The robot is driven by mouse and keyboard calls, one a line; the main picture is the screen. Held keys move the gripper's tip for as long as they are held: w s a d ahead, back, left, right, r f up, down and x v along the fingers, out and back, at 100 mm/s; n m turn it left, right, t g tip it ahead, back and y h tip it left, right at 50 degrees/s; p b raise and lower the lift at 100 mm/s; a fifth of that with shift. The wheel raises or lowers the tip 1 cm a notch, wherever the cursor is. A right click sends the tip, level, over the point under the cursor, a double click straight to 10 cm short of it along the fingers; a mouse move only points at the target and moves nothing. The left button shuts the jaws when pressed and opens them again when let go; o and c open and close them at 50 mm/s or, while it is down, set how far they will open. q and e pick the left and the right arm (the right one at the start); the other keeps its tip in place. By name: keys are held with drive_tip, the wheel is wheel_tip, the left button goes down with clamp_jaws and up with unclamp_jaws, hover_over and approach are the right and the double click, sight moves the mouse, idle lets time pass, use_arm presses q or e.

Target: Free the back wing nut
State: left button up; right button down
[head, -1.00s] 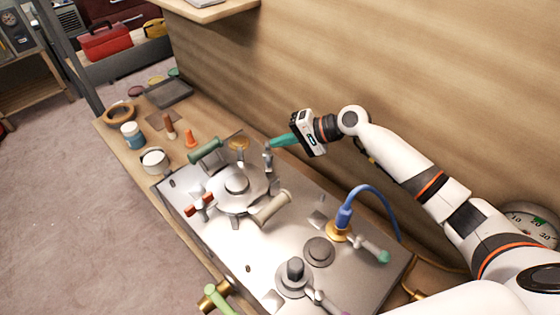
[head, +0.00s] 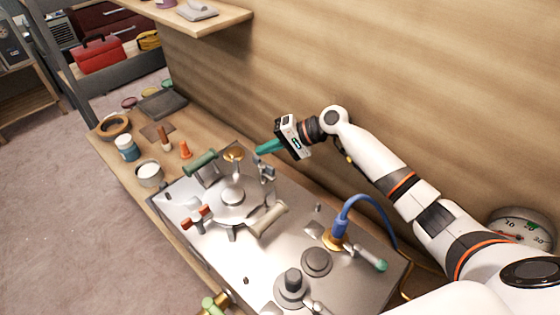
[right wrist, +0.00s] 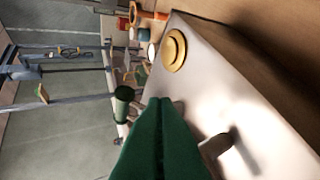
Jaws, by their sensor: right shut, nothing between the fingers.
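The round hatch lid (head: 232,194) with a central knob sits on the metal panel. A grey wing nut (head: 266,172) stands at its back edge, on the wall side. A red-winged nut (head: 196,217) sits at the opposite, front-left edge. My right gripper (head: 259,149) is shut and empty. Its teal fingers point left, just above and behind the grey wing nut in the head view, with no clear contact. In the right wrist view its green fingers (right wrist: 160,101) are closed together; a grey knob (right wrist: 218,143) stands beside them, but I cannot tell which part it is. My left gripper is not seen.
A green handle (head: 200,160) and a beige handle (head: 269,220) flank the lid. A brass disc (head: 234,154) lies near the gripper. A blue hose (head: 345,212) rises at the right. The wooden wall (head: 400,80) is close behind my right arm.

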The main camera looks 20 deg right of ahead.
drive_tip(key=shift+r, duration=0.1)
idle(0.5)
wheel_tip(320, 180, up, 10)
drive_tip(key=b, duration=0.1)
drive_tip(key=shift+f, duration=0.2)
idle(0.5)
